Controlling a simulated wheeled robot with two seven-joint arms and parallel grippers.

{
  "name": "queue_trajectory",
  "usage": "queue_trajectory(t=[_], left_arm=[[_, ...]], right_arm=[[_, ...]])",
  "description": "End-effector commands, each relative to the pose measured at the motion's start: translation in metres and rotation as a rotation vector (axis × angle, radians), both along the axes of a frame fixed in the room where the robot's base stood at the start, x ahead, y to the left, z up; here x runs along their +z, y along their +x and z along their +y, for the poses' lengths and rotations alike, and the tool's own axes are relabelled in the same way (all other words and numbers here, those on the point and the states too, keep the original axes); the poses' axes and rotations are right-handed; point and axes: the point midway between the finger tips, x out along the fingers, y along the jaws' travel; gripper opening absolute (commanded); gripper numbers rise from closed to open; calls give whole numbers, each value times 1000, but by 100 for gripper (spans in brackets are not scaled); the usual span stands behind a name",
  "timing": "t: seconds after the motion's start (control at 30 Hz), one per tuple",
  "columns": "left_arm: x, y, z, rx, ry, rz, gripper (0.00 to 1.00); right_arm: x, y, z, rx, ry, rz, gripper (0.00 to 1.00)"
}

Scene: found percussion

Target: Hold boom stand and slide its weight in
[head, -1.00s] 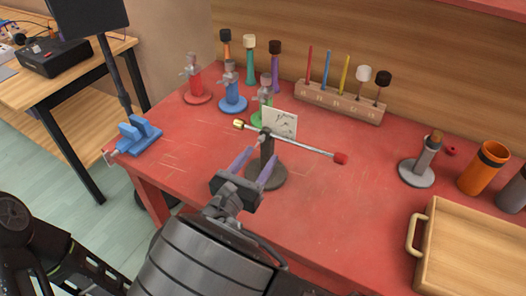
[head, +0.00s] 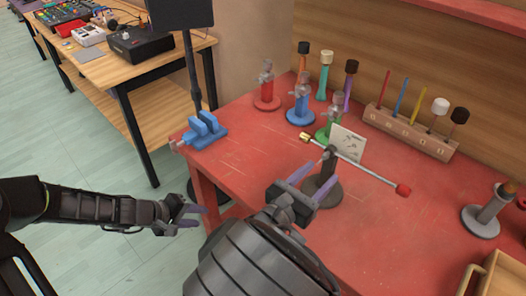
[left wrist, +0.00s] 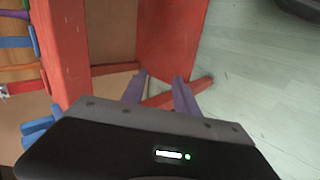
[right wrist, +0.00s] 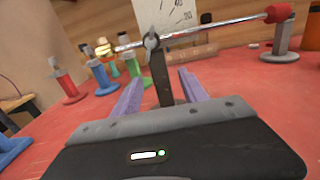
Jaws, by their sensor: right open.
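The boom stand has a round dark base, a dark upright post (right wrist: 160,82) and a silver cross rod (head: 368,171) with a red end (head: 403,190). Its brass weight (head: 304,137) sits at the rod's left end, and also shows in the right wrist view (right wrist: 104,48). My right gripper (head: 298,183) is open, low in front of the post, one purple finger on either side in the right wrist view; contact cannot be told. My left gripper (head: 196,215) is open and empty, left of the red table and apart from the stand.
The red table (head: 250,150) has a blue clamp (head: 204,130) at its left corner. Red, blue and green stands (head: 267,90) are behind the boom stand, near a white card (head: 347,145). A wooden rack (head: 410,131) and grey stand (head: 484,215) are at right.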

Motion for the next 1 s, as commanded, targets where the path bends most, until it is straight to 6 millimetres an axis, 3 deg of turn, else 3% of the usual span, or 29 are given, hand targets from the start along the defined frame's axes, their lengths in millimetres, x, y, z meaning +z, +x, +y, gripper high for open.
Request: queue_trajectory(t=[0.1, 0.17, 0.27, 0.4, 0.5, 0.63, 0.8, 1.0], left_arm=[[62, 45, 14, 58, -98, -148, 36], [97, 62, 9, 62, -159, -228, 36], [149, 69, -31, 11, -281, -335, 36], [193, 47, -103, -103, -428, -403, 36], [217, 27, -143, -169, -512, -432, 36], [240, 6, -177, -230, -586, -458, 36], [252, -6, -193, -261, -629, -472, 36], [253, -7, -194, -263, -631, -473, 36]], right_arm=[[0, 0, 0, 0, 0, 0, 51], [0, 0, 0, 0, 0, 0, 51], [0, 0, 0, 0, 0, 0, 51], [0, 0, 0, 0, 0, 0, 51], [0, 0, 0, 0, 0, 0, 51], [0, 0, 0, 0, 0, 0, 51], [0, 0, 0, 0, 0, 0, 51], [0, 0, 0, 0, 0, 0, 51]])
